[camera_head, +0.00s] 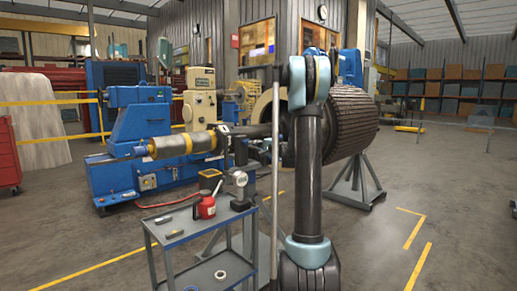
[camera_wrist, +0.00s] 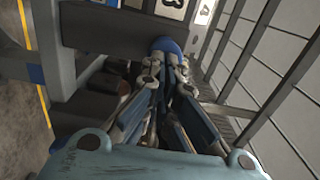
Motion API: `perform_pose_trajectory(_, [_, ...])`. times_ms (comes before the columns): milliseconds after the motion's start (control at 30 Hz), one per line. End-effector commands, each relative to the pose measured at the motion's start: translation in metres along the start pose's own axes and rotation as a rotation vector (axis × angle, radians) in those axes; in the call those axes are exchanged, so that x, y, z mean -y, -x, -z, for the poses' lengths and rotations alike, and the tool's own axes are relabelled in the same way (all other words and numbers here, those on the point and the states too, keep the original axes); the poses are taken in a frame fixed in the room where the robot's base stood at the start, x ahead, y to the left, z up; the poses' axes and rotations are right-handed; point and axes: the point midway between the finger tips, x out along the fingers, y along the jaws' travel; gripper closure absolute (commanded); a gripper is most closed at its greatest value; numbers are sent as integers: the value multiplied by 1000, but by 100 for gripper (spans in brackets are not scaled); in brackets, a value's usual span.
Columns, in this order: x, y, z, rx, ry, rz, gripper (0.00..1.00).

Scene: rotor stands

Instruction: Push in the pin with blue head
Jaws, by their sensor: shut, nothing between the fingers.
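The round blue head of the pin (camera_wrist: 166,45) shows in the wrist view, at the right end of a dark horizontal bar (camera_wrist: 105,30). The pin's shaft is hidden. My gripper (camera_wrist: 166,66) is shut and empty, its fingertips together right at the lower side of the blue head. Whether they touch it I cannot tell. In the head view my arm stands in front of the rotor, and I cannot make out the gripper or the blue head there. The large ribbed rotor (camera_head: 352,122) rests on a grey stand (camera_head: 355,188).
White number plates (camera_wrist: 203,13) sit just beyond the bar. A panelled grey surface runs along the right in the wrist view. A cart (camera_head: 182,239) with a red can (camera_head: 206,207) and tools stands left of my arm. A blue machine (camera_head: 140,125) is behind. Floor at right is open.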

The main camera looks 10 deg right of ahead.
Motion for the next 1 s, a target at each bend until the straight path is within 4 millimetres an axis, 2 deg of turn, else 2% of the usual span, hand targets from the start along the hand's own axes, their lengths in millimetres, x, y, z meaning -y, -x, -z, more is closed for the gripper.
perform_pose_trajectory(67, [0, -6, -1, 0, 0, 0, 100])
perform_pose_trajectory(333, [1, -8, 0, 1, -1, 1, 100])
perform_pose_trajectory(533, [0, -1, 0, 2, -1, 1, 100])
perform_pose_trajectory(767, [-1, 27, -2, 8, 0, 0, 100])
perform_pose_trajectory(1000, [-2, 77, 0, 5, 0, -1, 100])
